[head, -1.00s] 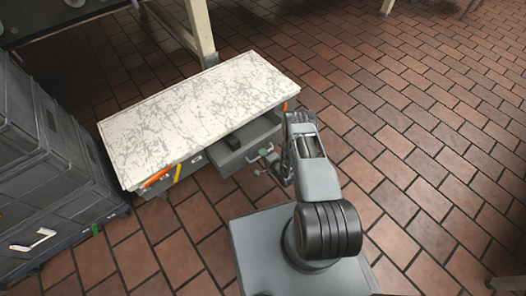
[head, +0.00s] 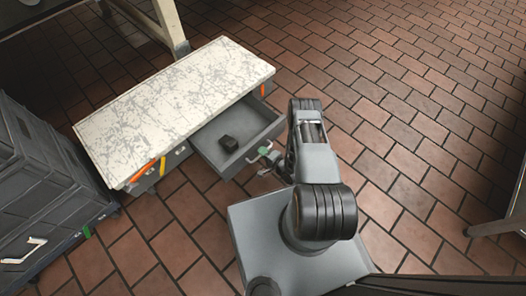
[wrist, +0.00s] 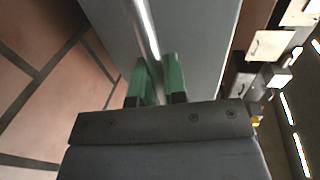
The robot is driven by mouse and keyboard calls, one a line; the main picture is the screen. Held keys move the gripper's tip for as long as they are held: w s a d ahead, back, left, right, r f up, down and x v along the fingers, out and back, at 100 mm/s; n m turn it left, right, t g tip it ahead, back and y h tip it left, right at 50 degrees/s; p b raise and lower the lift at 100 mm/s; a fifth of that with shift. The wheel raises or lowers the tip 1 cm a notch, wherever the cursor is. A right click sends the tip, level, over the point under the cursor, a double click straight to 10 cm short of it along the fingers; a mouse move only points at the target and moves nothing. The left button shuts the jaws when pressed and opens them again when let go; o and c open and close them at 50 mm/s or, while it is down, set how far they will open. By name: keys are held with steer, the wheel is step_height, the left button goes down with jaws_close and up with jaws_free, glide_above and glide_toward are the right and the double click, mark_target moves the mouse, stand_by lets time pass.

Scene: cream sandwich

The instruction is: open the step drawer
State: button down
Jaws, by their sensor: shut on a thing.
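The step drawer (head: 262,127) is a grey drawer pulled out from under the low step with a white, grey-veined top (head: 170,100). A small dark block (head: 229,143) lies inside it. My gripper (head: 268,153) is at the drawer's front. In the wrist view its green fingertips (wrist: 158,84) are shut on the bar handle (wrist: 145,30), a shiny metal rod in front of the grey drawer face (wrist: 200,45). My arm hides part of the area right of the drawer front.
Grey stacked crates (head: 45,180) stand at the left. A table leg (head: 171,28) stands behind the step. Orange and yellow handles (head: 147,170) show on the step's front left. Brick floor to the right is open, with a metal frame (head: 500,226) at the right edge.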

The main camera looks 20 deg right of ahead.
steer(key=shift+s+a, duration=0.15)
steer(key=shift+a, duration=0.1)
steer(key=c, duration=1.2)
jaws_free()
steer(key=shift+d, duration=0.15)
